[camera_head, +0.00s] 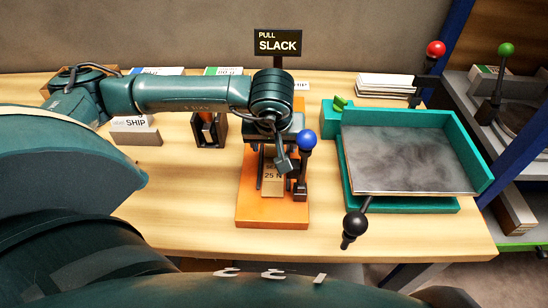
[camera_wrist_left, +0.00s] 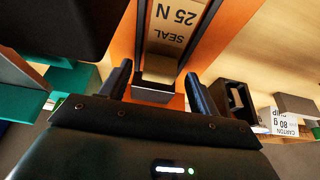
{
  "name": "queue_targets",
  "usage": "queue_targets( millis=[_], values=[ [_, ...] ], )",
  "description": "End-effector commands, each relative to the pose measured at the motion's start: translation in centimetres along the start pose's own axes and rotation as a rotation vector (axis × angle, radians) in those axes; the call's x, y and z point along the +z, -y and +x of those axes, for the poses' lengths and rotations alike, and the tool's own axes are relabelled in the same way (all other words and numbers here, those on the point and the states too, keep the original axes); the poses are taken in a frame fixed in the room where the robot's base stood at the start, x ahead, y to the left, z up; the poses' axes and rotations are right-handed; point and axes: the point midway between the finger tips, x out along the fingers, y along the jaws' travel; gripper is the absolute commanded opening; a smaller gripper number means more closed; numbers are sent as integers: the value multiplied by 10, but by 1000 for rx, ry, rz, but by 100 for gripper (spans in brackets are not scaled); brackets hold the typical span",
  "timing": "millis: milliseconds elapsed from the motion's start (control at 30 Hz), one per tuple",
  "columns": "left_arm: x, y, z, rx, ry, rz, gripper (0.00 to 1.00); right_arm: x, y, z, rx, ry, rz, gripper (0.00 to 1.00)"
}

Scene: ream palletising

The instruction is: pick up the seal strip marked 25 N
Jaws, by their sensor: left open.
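The tan seal strip marked 25 N (camera_head: 271,187) lies on an orange stand (camera_head: 272,213). In the left wrist view the strip (camera_wrist_left: 178,25) shows its SEAL 25 N print upside down, and its near end meets a dark block (camera_wrist_left: 153,92). My left gripper (camera_head: 272,170) is above the stand, over the strip. In the left wrist view its two dark fingers (camera_wrist_left: 160,84) are apart, one on each side of the strip's near end. I see no grip on the strip. In the head view my wrist hides the strip's far part. My right gripper is out of view.
A blue-knobbed lever (camera_head: 307,141) stands close right of the gripper. A PULL SLACK sign (camera_head: 278,43) rises behind. A teal jig (camera_head: 401,205) with a grey slab (camera_head: 405,158) and a black-knobbed lever (camera_head: 355,223) is right. A dark holder (camera_head: 209,130) stands left. The front-left table is clear.

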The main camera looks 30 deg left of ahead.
Motion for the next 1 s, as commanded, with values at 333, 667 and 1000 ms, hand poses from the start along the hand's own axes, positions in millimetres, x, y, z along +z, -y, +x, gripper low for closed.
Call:
queue_targets(
  millis=[333,667,1000],
  values=[
    [0,0,4,2,-1,1,57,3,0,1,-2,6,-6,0],
    [0,0,4,2,0,1,30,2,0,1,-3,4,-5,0],
    [0,0,4,2,-1,1,10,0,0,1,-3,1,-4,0]
  ],
)
